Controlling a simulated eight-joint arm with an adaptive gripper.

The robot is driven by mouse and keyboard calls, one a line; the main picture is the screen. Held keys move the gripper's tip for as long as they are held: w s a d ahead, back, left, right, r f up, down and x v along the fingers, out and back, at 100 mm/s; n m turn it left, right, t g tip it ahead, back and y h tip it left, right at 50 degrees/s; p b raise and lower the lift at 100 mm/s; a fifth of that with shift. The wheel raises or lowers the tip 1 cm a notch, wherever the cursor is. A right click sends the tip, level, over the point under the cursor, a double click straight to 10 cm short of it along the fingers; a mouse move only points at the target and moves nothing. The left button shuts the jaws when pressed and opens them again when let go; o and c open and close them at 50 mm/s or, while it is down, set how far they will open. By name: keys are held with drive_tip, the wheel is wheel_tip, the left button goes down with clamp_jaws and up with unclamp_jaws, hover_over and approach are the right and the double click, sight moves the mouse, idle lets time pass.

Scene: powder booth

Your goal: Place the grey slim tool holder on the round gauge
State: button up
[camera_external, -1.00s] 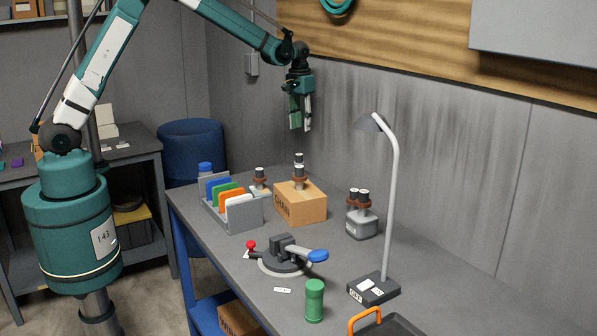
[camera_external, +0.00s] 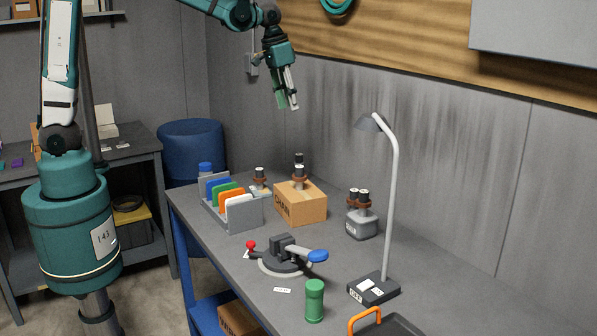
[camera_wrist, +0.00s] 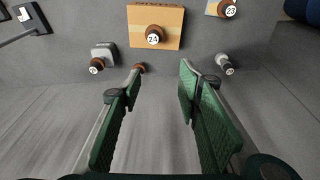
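My gripper (camera_external: 287,102) is open and empty, high above the bench near the back wall. Its green finger pads stand apart in the wrist view (camera_wrist: 160,80). A slim greyish holder (camera_wrist: 222,61) with a numbered top stands behind the cardboard box, beyond the right finger; it may be the grey slim tool holder. Its dark top shows in the external view (camera_external: 298,158). A round-based device (camera_external: 285,262) with a blue-tipped lever and red knob lies on the bench; I cannot tell if it is the round gauge.
A lamp (camera_external: 391,190) rises at right. A grey rack (camera_external: 247,216), a green cylinder (camera_external: 314,302) and a dark tray with an orange handle (camera_external: 400,328) occupy the bench.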

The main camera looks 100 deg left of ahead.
drive_tip(key=s+d+r+m+t, duration=0.1)
drive_tip(key=s+d+r, duration=0.15)
drive_tip(key=d, duration=0.55)
drive_tip(key=s+d+r+m+t, duration=0.15)
drive_tip(key=s+d, duration=0.25)
drive_tip(key=d, duration=0.4)
drive_tip(key=s+d+r+m, duration=0.15)
drive_tip(key=s+d, duration=0.25)
drive_tip(key=d, duration=0.4)
drive_tip(key=s+d+f+m+t+h, duration=0.1)
drive_tip(key=s+d+f+m+t, duration=0.1)
drive_tip(key=s+d, duration=1.2)
wheel_tip(320, 180, down, 3)
drive_tip(key=shift+s+d+r+m, duration=0.1)
drive_tip(key=shift+s+d+m, duration=0.1)
drive_tip(key=shift+d+m, duration=0.5)
